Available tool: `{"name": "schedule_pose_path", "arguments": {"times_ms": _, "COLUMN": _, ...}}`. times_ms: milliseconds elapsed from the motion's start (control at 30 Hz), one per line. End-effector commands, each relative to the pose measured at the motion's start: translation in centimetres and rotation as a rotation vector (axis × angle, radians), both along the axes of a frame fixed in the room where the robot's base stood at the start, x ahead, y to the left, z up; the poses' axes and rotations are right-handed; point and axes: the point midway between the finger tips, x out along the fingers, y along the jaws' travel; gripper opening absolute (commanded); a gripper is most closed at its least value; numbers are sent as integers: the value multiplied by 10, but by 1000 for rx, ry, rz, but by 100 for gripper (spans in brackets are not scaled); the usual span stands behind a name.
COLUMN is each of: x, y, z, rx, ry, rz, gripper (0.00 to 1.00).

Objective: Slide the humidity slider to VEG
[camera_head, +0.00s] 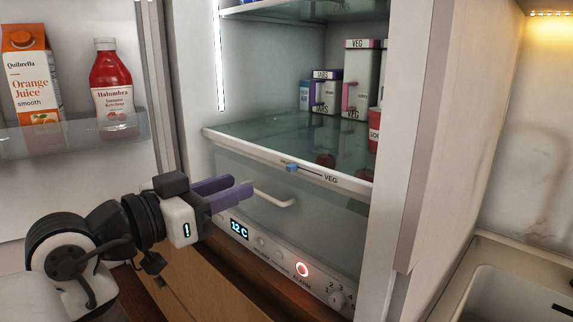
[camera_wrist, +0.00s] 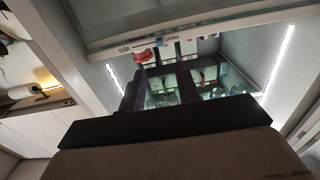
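The humidity slider (camera_head: 291,168) is a small blue tab on the white front strip (camera_head: 240,146) of the fridge shelf. It sits well left of the VEG label (camera_head: 331,178), with a dark track line between them. My gripper (camera_head: 242,184) has two purple fingers, apart with nothing between them. It is left of and slightly below the slider, in front of the clear drawer, not touching the slider. In the wrist view the fingers (camera_wrist: 162,74) are also apart, and the VEG lettering (camera_wrist: 124,50) shows above the left one.
A drawer handle (camera_head: 275,200) sticks out below the strip, close right of my fingers. A control panel (camera_head: 285,262) with a lit display runs beneath. The open door at left holds orange juice (camera_head: 31,78) and ketchup (camera_head: 113,90). The fridge's side wall (camera_head: 408,130) bounds the right.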

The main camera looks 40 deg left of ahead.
Motion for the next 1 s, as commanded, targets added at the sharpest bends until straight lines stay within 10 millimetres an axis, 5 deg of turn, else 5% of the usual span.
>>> {"name": "schedule_pose_path", "arguments": {"times_ms": 300, "x": 69, "y": -6, "z": 3, "rx": -2, "ry": -1, "rz": -3, "gripper": 33}}
{"name": "schedule_pose_path", "arguments": {"times_ms": 500, "x": 98, "y": -8, "z": 2, "rx": -2, "ry": -2, "rz": 0, "gripper": 33}}
{"name": "schedule_pose_path", "arguments": {"times_ms": 933, "x": 109, "y": -9, "z": 1, "rx": 0, "ry": -2, "rz": 1, "gripper": 33}}
{"name": "schedule_pose_path", "arguments": {"times_ms": 1000, "x": 109, "y": -9, "z": 1, "rx": 0, "ry": -2, "rz": 1, "gripper": 26}}
